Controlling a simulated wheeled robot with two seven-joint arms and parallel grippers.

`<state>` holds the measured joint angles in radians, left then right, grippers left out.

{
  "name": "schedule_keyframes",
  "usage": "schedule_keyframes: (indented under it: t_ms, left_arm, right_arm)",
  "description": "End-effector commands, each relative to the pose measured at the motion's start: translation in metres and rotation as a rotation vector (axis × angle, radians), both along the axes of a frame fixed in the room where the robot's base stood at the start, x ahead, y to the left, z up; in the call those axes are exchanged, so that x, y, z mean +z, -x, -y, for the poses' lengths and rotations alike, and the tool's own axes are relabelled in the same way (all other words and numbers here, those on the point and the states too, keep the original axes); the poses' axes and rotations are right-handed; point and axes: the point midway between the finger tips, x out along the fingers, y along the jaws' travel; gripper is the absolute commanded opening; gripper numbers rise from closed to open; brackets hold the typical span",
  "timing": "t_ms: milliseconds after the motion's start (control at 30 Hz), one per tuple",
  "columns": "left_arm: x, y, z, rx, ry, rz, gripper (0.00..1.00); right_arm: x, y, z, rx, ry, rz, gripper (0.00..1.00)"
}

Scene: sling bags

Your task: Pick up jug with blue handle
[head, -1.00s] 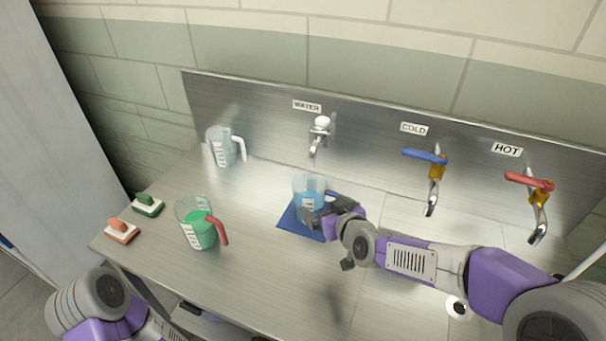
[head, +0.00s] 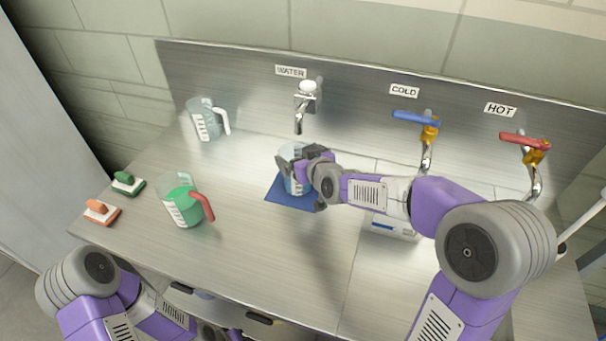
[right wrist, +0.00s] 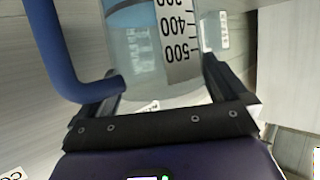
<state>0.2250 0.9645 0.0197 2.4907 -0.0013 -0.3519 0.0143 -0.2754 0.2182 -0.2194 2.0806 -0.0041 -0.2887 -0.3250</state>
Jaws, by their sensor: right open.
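The jug with blue handle stands on a blue mat (head: 283,198) below the WATER tap. Its clear body with blue liquid (head: 290,153) is partly hidden by my right gripper (head: 300,165) in the head view. In the right wrist view the jug body (right wrist: 150,50), with its white measuring scale, lies between the two dark fingers of the open right gripper (right wrist: 160,95). The blue handle (right wrist: 60,50) curves down on the left of that view. Contact between fingers and jug cannot be told. My left arm shows at lower left, but its gripper does not.
A jug with red handle and green liquid (head: 184,207) stands on the counter to the left. A jug with white handle (head: 205,122) stands at the back left. Two brushes (head: 128,183) lie at the left edge. Taps (head: 303,100) line the steel back wall.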

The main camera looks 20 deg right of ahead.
Motion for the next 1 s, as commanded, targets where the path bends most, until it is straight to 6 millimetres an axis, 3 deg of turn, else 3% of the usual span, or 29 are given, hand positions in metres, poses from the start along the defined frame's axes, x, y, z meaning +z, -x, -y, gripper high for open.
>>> schedule_keyframes:
  t_ms: [100,600,633,667,1000]
  left_arm:
    - [0.0004,0.0,0.0,0.0,0.0,0.0,0.43]
    - [0.0003,-0.0001,0.0001,0.0,0.0,0.0,0.43]
    - [0.0003,-0.0001,0.0001,0.0,0.0,0.0,0.43]
    - [0.0003,-0.0001,0.0001,0.0,0.0,0.0,0.43]
    - [0.0049,0.0,0.0001,0.0,0.0,0.0,0.43]
  right_arm:
    - [0.0005,0.0003,0.0001,0.0,0.0,0.0,0.98]
    - [0.0002,0.0007,-0.0002,0.001,0.0,-0.001,0.22]
    - [0.0017,0.0003,-0.0001,0.0,-0.001,0.003,0.22]
    - [0.0017,0.0003,-0.0001,0.0,-0.001,0.003,0.13]
    - [0.0095,0.0002,-0.0002,0.0,-0.001,0.004,0.12]
